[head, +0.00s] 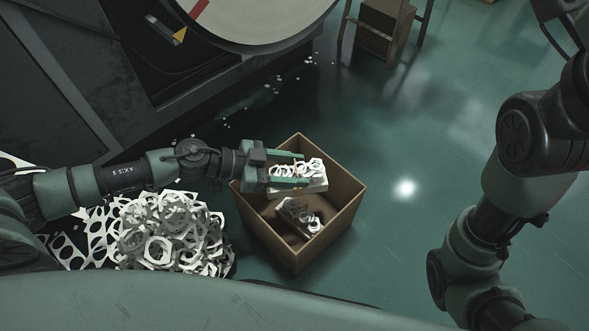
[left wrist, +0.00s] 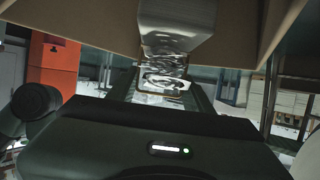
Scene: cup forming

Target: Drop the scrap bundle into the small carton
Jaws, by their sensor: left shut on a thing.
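The held scrap bundle (head: 313,171) is a light block of white ring-shaped offcuts. My left gripper (head: 291,172) is shut on it and comes in level from the left, over the back part of the small carton (head: 328,233). The carton is open, brown and stands on the floor, turned cornerwise. A second, similar bundle (head: 296,216) lies tilted inside it, lower down. In the left wrist view the held bundle (left wrist: 163,80) shows shiny and bright between the dark green fingers. My right arm is at the right of the head view, with its gripper not shown.
A heap of white ring scraps (head: 170,235) lies left of the carton, under my left arm. A large machine (head: 100,80) stands at the back left. A stand with a brown box (head: 382,32) is at the back. Green floor right of the carton is clear.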

